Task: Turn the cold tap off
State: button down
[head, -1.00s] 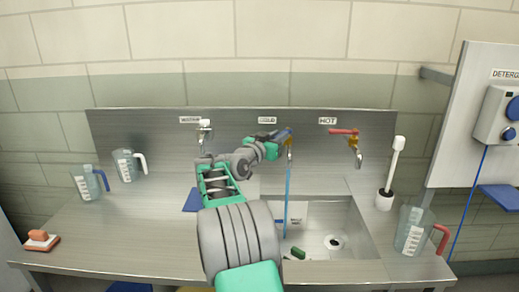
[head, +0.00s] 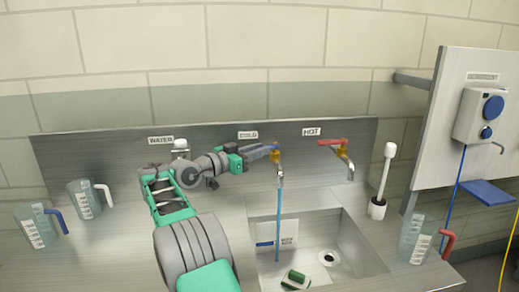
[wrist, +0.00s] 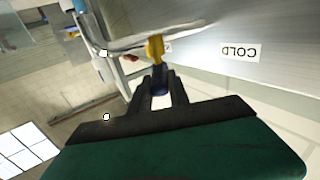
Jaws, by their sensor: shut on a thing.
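The cold tap (head: 278,163) is the middle tap, under the COLD label, with a yellow valve body and a blue lever (wrist: 160,86). A thin blue stream of water (head: 279,215) runs from its spout into the sink (head: 345,235). My gripper (head: 262,151) reaches the tap from the left. In the wrist view my gripper (wrist: 161,80) is shut on the blue lever, with one finger on each side. In the head view the fingers mostly hide the lever.
The hot tap (head: 341,154) with its red lever is to the right. The water tap (head: 181,147) stands behind my arm at left. A brush in a holder (head: 378,206) and a jug (head: 415,240) stand right of the sink. Two jugs stand at left.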

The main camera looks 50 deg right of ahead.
jog(key=c, duration=1.2)
grip_release()
jog(key=shift+c, duration=0.2)
